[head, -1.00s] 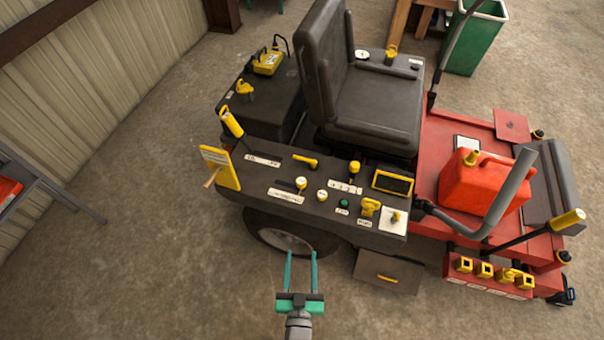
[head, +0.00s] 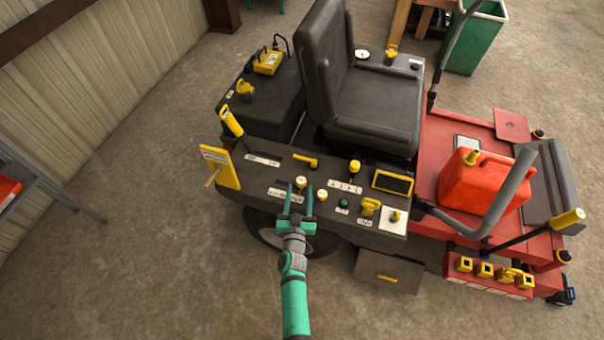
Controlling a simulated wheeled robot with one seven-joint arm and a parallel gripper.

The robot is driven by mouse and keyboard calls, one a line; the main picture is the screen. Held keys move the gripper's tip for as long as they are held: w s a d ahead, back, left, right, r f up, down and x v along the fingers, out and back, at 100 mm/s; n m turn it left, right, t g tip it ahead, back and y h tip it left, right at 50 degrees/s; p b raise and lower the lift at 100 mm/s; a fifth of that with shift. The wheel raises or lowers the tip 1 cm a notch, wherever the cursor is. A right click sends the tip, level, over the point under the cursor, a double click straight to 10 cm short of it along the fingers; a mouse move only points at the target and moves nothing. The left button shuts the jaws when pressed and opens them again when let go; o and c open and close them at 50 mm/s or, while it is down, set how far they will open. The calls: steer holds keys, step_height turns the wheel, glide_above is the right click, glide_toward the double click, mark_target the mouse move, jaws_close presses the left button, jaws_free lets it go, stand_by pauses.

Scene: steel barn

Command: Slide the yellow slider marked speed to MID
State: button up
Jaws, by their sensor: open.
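The mower's dark side console (head: 240,183) carries several yellow controls, and their labels are too small to read, so I cannot tell for sure which is marked speed. A small yellow knob (head: 300,182) stands beside a white label strip (head: 279,193). My gripper (head: 299,190) is open, its two green fingers pointing away over the near edge of the console. In the picture the fingertips lie on either side of this knob; I cannot tell whether they touch it. A yellow-topped lever (head: 355,167) and a yellow handle (head: 306,161) sit farther back.
A round yellow knob (head: 322,195), a green button (head: 344,203), a yellow key-like control (head: 370,206) and a yellow-framed display (head: 392,182) are to the right. A yellow plate (head: 220,167) stands at the console's left end. Open floor lies in front.

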mark_target(301, 177)
steer(key=w, duration=0.8)
steer(key=shift+w+d, duration=0.15)
steer(key=shift+d, duration=0.2)
steer(key=shift+w+d, duration=0.1)
steer(key=shift+d, duration=0.25)
steer(key=shift+a, duration=0.4)
steer(key=c, duration=0.3)
jaws_close()
